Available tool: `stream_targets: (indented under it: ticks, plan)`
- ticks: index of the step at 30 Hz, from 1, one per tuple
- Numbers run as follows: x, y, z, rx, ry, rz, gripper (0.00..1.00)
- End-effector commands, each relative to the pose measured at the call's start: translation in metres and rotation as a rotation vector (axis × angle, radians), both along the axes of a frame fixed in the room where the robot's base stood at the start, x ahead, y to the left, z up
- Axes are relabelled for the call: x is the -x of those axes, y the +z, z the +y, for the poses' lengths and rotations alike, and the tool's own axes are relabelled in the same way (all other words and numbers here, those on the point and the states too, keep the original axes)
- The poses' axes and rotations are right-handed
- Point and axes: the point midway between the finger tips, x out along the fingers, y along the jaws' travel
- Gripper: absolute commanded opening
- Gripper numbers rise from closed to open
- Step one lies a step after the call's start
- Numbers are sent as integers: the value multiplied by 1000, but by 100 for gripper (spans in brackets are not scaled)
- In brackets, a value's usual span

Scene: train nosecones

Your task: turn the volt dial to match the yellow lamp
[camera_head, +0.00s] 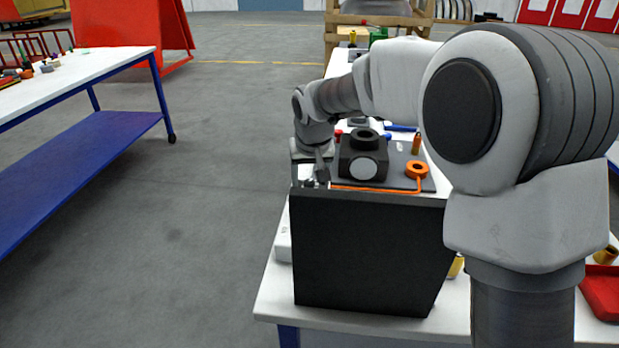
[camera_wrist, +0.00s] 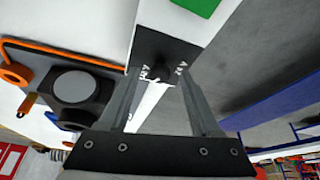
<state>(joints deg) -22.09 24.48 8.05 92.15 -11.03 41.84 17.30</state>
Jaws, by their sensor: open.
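My gripper (camera_wrist: 162,78) is open in the wrist view, its two long fingers reaching toward a black panel (camera_wrist: 155,48) on a white housing. A small dark round knob (camera_wrist: 164,76), apparently the dial, shows between the fingertips. Small white markings flank it, too small to read surely. I cannot tell whether the fingers touch the knob. In the head view my gripper (camera_head: 318,168) points down at the left edge of the bench, partly hidden behind a large black panel (camera_head: 368,250). No lit yellow lamp can be made out in either view.
A black block with a round pale face (camera_head: 363,168) and an orange ring (camera_head: 416,169) stand beside my gripper. The white bench (camera_head: 275,290) holds them. A green patch (camera_wrist: 196,5) shows in the wrist view. Open floor (camera_head: 200,210) separates another white-topped table (camera_head: 90,72) at left.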

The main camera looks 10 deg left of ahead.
Motion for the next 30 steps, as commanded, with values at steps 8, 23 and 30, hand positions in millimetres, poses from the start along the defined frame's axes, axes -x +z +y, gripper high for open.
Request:
stream_targets:
  ticks: [8,23,30]
  plan:
    - [0,0,0,0,0,0,23]
    - [0,1,-1,0,23,1,0]
    - [-1,3,-3,-2,135,3,0]
